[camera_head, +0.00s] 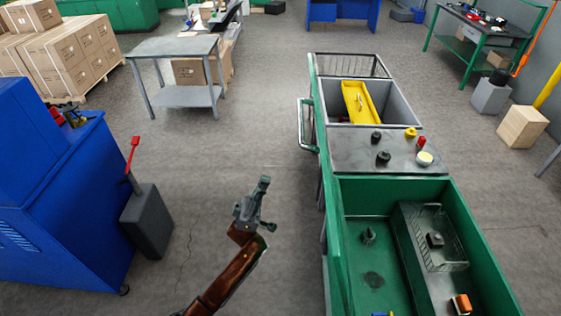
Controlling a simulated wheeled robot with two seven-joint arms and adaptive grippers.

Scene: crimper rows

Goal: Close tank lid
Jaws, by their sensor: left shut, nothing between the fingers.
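A long green machine (334,212) stands right of centre. Its far part has an open grey tank compartment (397,101) with a yellow slab-like part (358,102) tilted inside it. A metal bar handle (302,126) sticks out from the machine's left side by this compartment. I cannot tell for sure which part is the tank lid. My left gripper (262,197) is shut and empty, above the floor to the left of the machine. It is apart from the machine and nearer to me than the handle. My right gripper is not in view.
A grey control panel (345,151) with knobs and an open green basin (338,240) make up the machine's near part. A blue cabinet (75,215) and a grey box with a red lever (150,222) stand left. Floor between them and the machine is clear.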

